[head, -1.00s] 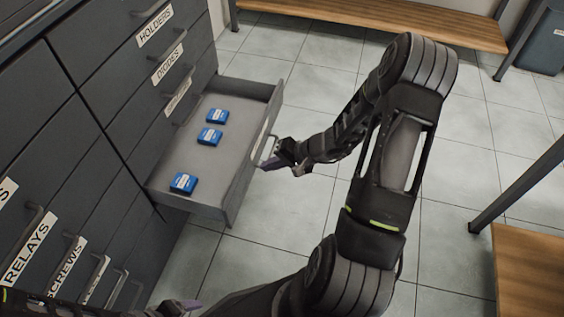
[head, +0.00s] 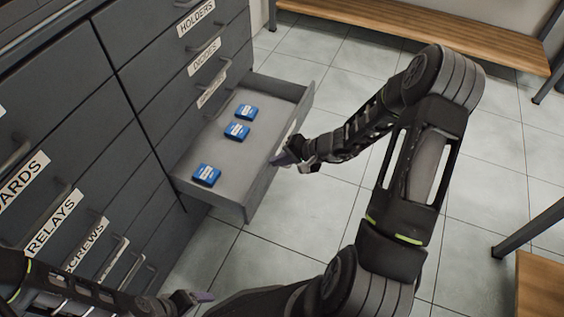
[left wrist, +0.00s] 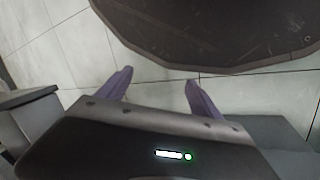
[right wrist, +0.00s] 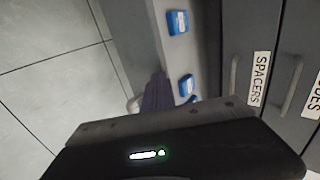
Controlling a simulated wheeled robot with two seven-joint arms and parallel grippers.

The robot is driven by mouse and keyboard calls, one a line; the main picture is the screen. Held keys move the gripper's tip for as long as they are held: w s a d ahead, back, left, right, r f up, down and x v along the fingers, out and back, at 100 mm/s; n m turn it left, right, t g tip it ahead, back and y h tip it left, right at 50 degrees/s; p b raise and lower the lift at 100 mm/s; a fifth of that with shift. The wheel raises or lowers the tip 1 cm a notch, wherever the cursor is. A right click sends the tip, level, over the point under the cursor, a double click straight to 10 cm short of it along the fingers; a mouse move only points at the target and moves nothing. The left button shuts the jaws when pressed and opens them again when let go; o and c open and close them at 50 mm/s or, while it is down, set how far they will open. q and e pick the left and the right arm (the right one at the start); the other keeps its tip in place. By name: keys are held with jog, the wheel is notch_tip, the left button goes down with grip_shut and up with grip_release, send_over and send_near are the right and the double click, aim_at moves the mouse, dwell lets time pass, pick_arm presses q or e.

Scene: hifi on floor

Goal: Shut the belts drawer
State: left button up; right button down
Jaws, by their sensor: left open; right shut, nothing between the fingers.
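An open grey drawer (head: 262,192) sticks out from the cabinet, with 3 blue boxes (head: 236,131) inside. I cannot read the label on its front, so I cannot confirm it is the belts drawer. My right gripper (head: 287,157) is shut and empty at the drawer's front, by its handle, which it mostly hides. In the right wrist view the shut fingers (right wrist: 158,95) lie beside the handle (right wrist: 133,104); whether they touch the front is unclear. My left gripper (head: 196,298) is low at the bottom of the head view; its fingers are apart in the left wrist view (left wrist: 158,92).
The dark cabinet (head: 62,95) has closed drawers labelled HOLDERS, RELAYS, SCREWS and others. A wooden bench (head: 420,32) stands along the back, and another wooden top (head: 540,285) is at lower right. Tiled floor (head: 330,80) is clear beyond the drawer.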

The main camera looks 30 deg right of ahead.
pick_arm(q)
jog(key=f+b, duration=0.2)
jog(key=w+a+f+b, duration=0.1)
jog(key=f, duration=0.1)
jog(key=shift+b, duration=0.35)
pick_arm(e)
jog(key=w+a, duration=0.6)
jog(key=w, duration=0.2)
jog(key=w+a, duration=0.6)
jog(key=w, duration=0.3)
jog(key=shift+w, duration=0.3)
